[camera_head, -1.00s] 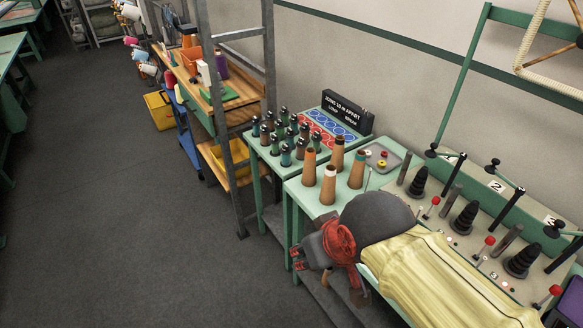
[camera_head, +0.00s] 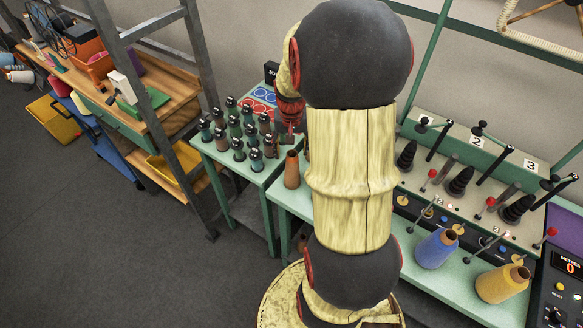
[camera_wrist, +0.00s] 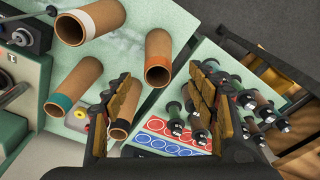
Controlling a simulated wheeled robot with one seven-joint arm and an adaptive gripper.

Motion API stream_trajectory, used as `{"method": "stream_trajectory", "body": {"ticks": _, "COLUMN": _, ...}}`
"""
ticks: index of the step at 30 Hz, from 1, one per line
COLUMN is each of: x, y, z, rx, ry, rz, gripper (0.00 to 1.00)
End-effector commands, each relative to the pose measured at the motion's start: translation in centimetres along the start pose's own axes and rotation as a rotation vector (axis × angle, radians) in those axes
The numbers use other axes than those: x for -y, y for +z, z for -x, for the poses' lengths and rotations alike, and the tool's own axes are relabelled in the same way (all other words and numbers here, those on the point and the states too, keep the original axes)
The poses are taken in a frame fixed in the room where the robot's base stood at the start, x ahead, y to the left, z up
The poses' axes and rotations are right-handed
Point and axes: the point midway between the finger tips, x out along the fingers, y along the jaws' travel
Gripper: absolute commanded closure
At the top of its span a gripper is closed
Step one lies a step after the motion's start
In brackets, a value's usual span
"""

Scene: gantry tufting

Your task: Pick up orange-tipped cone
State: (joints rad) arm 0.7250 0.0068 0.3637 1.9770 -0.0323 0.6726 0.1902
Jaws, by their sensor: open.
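The orange-tipped cone (camera_wrist: 158,55) stands on the green table. In the wrist view its open top lies between and just beyond my fingertips, with no visible contact. In the head view a brown-orange cone (camera_head: 291,170) shows left of my arm. My gripper (camera_wrist: 163,88) is open and empty, one finger on each side of the cone's top in the picture. In the head view my arm hides most of my gripper and the other cones. A white-tipped cone (camera_wrist: 90,20) and a teal-tipped cone (camera_wrist: 72,88) stand to the left. Another cone (camera_wrist: 122,108) is partly hidden by my left finger.
Several dark-topped bobbins (camera_head: 238,130) stand close to the left of the cones, near my right finger in the wrist view. A board with red and blue rings (camera_wrist: 170,132) lies behind. Blue (camera_head: 436,248) and yellow (camera_head: 502,283) yarn cones stand at the right.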

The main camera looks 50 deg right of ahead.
Motion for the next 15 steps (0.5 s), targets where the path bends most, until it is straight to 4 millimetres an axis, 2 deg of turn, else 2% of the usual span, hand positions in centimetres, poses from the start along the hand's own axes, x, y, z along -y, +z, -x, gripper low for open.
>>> {"method": "stream_trajectory", "body": {"ticks": 15, "x": -0.2, "y": 0.0, "z": -5.2, "rx": 0.005, "ry": 0.001, "rz": -0.006, "gripper": 0.42}}
